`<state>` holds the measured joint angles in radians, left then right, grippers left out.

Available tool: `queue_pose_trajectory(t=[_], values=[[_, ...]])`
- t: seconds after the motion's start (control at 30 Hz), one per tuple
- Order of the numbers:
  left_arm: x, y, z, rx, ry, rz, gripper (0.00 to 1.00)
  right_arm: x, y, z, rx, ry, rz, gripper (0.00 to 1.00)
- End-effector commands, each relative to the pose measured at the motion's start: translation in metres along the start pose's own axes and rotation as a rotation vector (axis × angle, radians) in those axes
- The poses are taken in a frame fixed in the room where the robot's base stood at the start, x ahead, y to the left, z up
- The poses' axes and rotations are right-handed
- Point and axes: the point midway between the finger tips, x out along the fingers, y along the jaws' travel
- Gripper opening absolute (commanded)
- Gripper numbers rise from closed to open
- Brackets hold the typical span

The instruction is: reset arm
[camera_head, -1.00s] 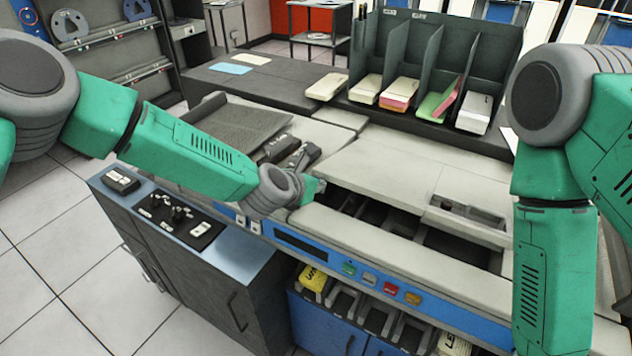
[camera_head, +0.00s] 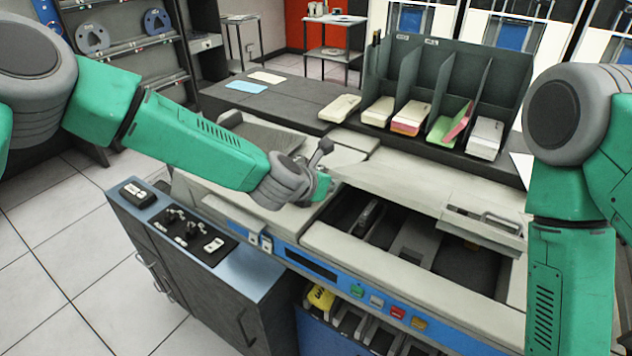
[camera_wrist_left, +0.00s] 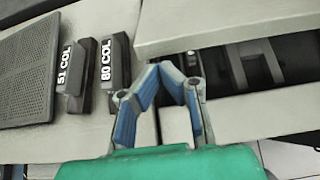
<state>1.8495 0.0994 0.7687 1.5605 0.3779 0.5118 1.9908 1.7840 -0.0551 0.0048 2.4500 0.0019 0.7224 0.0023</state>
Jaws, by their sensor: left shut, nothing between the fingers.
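My left arm comes in from the left across the card machine (camera_head: 400,185). My left gripper (camera_head: 322,150) is over the left end of the machine's open bay, and the arm partly hides that area. In the left wrist view the gripper (camera_wrist_left: 165,68) has its fingers bent together into a peak, shut and empty. Two dark blocks marked "51 COL" (camera_wrist_left: 72,78) and "80 COL" (camera_wrist_left: 114,75) lie left of the fingers. My right arm hangs at the right side; its gripper is out of frame.
The open bay (camera_head: 420,240) lies between the pale lid and the front strip (camera_head: 400,280) with its coloured buttons. A card rack (camera_head: 445,95) with several card stacks stands behind. A side console (camera_head: 190,235) with switches is at the left front.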

Motion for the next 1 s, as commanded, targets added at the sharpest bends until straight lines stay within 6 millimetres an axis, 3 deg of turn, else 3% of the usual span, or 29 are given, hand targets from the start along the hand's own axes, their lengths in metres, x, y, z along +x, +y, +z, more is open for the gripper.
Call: queue_pose_trajectory(t=[0.2,0.4,0.63,0.73,0.87,0.97,1.0], values=[[-0.047,0.001,0.001,-0.002,0.000,-0.001,0.00,0.000,0.000,0.000,0.000,0.001,0.000,0.28],[-0.081,0.001,0.001,-0.001,0.000,-0.001,0.00,0.000,0.000,-0.001,0.000,0.000,0.000,0.28],[-0.095,0.000,0.000,0.001,0.001,-0.001,0.00,0.000,0.000,-0.001,0.000,0.000,0.000,0.28],[-0.093,-0.001,-0.011,0.036,0.014,-0.004,0.00,0.003,0.000,-0.001,0.000,0.000,0.000,0.28],[-0.084,-0.008,-0.067,0.227,0.080,-0.023,0.00,0.017,0.000,-0.002,0.000,-0.003,0.000,0.28],[-0.079,-0.014,-0.138,0.491,0.161,-0.065,0.00,0.033,0.000,-0.002,0.000,-0.002,0.000,0.28],[-0.079,-0.015,-0.169,0.611,0.197,-0.090,0.00,0.039,0.000,-0.002,0.000,-0.002,0.000,0.28]])
